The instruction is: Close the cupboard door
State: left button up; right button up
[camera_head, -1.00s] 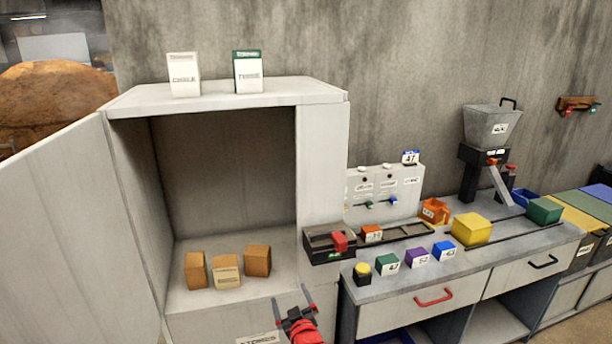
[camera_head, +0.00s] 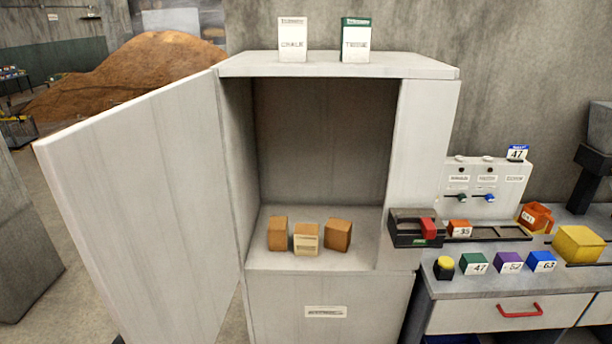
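The cupboard (camera_head: 428,140) is a pale grey-white cabinet in the middle of the head view. Its door (camera_head: 150,200) is hinged on the left and stands wide open, swung out toward the left front. Inside, several small brown boxes (camera_head: 338,235) sit on the cupboard's floor, clear of the door. Neither of my grippers shows in the current view.
A chalk box (camera_head: 292,42) and a green-topped box (camera_head: 356,42) stand on the cupboard top. A workbench (camera_head: 470,288) with coloured blocks and a control panel (camera_head: 485,185) adjoins on the right. A grey block (camera_head: 22,230) stands at the far left, with open floor between it and the door.

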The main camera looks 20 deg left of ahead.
aim_at(139, 186)
jog(key=k+j, duration=0.15)
jog(key=j, duration=0.2)
jog(key=k+j, duration=0.1)
jog(key=j, duration=0.3)
jog(key=k+j, duration=0.15)
jog(key=j, duration=0.2)
jog(key=i+j, duration=0.1)
jog(key=j, duration=0.6)
jog(key=i+j, duration=0.15)
jog(key=j, duration=0.15)
jog(key=l+u, duration=0.55)
jog(key=j, duration=0.1)
